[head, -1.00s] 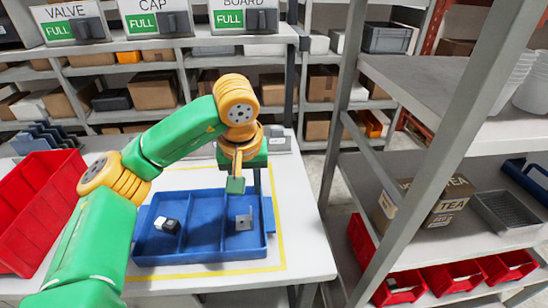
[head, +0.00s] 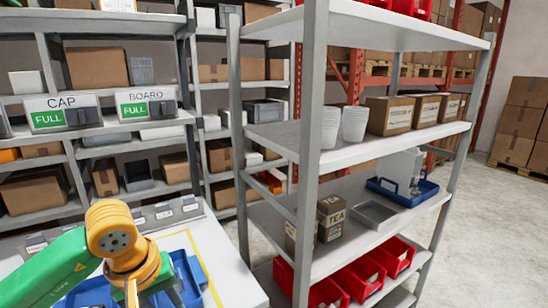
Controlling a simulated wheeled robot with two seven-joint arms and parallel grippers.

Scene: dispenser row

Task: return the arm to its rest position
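My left arm, green with orange joints, comes in from the lower left. Its wrist is bent downward over the blue divided tray (head: 190,272). My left gripper (head: 135,298) is at the bottom edge of the view and mostly cut off, so its fingers cannot be judged. The tray is also partly cut off and covered by the arm. My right arm and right gripper are out of view.
The white table (head: 228,275) lies under the tray. A grey shelf rack (head: 345,157) with cups, boxes and red bins (head: 325,292) stands close on the right. Dispensers marked CAP (head: 62,112) and BOARD (head: 148,104) stand behind. Open floor (head: 490,210) lies far right.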

